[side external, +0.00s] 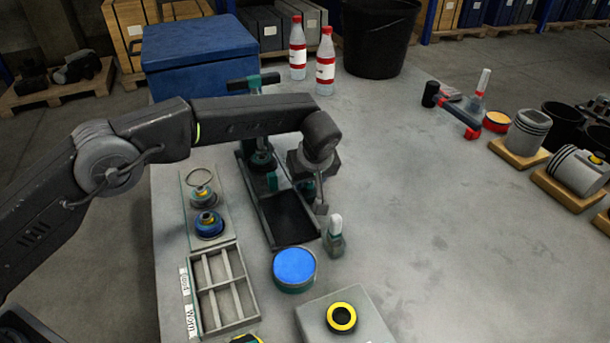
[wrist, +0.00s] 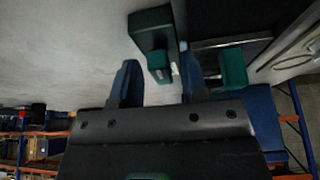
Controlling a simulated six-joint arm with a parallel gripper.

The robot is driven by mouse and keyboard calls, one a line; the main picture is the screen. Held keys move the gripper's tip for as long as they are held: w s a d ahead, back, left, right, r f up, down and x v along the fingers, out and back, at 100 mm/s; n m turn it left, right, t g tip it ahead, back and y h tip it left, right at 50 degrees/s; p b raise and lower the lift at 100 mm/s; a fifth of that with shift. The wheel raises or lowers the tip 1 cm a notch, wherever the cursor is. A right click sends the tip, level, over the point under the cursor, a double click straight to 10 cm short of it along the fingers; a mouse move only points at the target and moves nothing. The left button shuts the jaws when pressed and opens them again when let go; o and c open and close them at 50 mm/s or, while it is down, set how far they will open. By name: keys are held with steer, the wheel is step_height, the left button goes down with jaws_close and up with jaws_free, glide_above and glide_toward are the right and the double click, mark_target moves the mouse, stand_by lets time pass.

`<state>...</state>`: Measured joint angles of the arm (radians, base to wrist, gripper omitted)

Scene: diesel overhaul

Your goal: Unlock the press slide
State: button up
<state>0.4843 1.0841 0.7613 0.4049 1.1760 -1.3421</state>
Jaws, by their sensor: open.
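The press (side external: 262,165) stands on the bench, dark with teal-green parts. A black crossbar with a teal end (side external: 253,83) is at its top, and a dark bed plate (side external: 280,218) lies in front. My gripper (side external: 312,195) points down beside the right side of the press, partly hidden by my wrist. In the wrist view my gripper (wrist: 158,76) is open, with two dark blue fingers. A green block (wrist: 152,32) with a small green tab lies ahead of and between the fingertips; I cannot tell if they touch. A second green block (wrist: 232,68) is beyond the right finger.
A small bottle (side external: 335,238) and a round blue-topped tin (side external: 294,267) stand near the bed. A divided tray (side external: 222,288) and ringed parts (side external: 207,222) lie left. Two red-capped bottles (side external: 325,68) and a blue box (side external: 200,55) are behind.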

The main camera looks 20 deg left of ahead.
steer(key=shift+o, duration=0.2)
steer(key=shift+r, duration=2.75)
steer(key=shift+r, duration=2)
